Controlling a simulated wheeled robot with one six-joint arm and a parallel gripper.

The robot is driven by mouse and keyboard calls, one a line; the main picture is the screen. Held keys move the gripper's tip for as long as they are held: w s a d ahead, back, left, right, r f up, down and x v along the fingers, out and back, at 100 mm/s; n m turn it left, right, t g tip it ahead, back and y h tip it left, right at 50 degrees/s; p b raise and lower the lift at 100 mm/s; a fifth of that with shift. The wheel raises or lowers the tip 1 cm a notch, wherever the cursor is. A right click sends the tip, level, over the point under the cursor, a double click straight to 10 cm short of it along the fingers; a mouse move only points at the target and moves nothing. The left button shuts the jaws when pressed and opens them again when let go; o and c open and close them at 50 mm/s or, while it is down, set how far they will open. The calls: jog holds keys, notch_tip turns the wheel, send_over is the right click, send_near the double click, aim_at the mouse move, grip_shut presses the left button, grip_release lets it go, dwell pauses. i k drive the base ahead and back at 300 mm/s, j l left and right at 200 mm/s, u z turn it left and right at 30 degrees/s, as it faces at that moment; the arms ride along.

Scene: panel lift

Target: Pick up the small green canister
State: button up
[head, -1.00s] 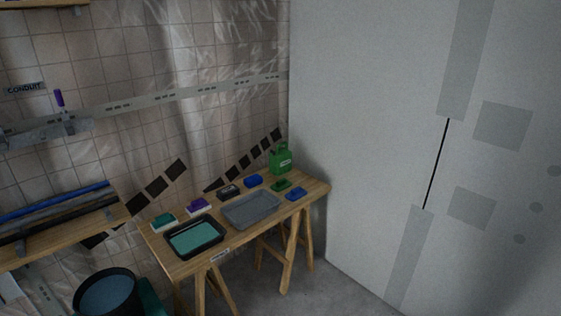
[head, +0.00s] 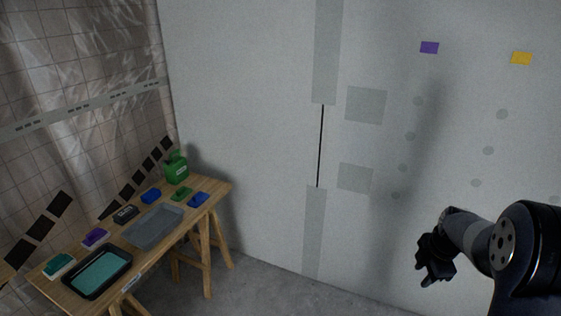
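A small green canister (head: 176,168) with a handle on top and a pale label stands upright at the far back corner of the wooden table (head: 222,187), close to the wall panel. My gripper (head: 432,274) is at the lower right of the head view, far to the right of the canister and well apart from it. It is dark and small in the picture, so I cannot tell whether its fingers are open or shut.
The table also holds a grey tray (head: 153,227), a black tray with teal liquid (head: 98,272), and several blue, green, purple and black items. Trestle legs (head: 206,250) stand under it. A large grey wall (head: 250,80) is behind. Floor in front looks clear.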

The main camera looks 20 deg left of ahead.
aim_at(176, 168)
jog(key=i+j+u, duration=0.15)
jog(key=u, duration=0.25)
jog(key=i+j+u, duration=0.15)
jog(key=u, duration=0.25)
jog(key=i+u, duration=0.3)
jog(key=u, duration=0.15)
jog(key=i+u, duration=0.2)
jog(key=u, duration=0.2)
jog(key=i+l+u, duration=0.1)
jog(key=i, duration=0.4)
jog(key=i+l+u, duration=0.1)
jog(key=i, duration=0.35)
jog(key=i+l+u, duration=0.1)
jog(key=i+l, duration=0.25)
jog(key=i+l+u, duration=0.1)
jog(key=i+l, duration=0.15)
jog(key=i, duration=0.35)
jog(key=i+l+u, duration=0.1)
jog(key=i+l, duration=0.2)
jog(key=i, duration=0.15)
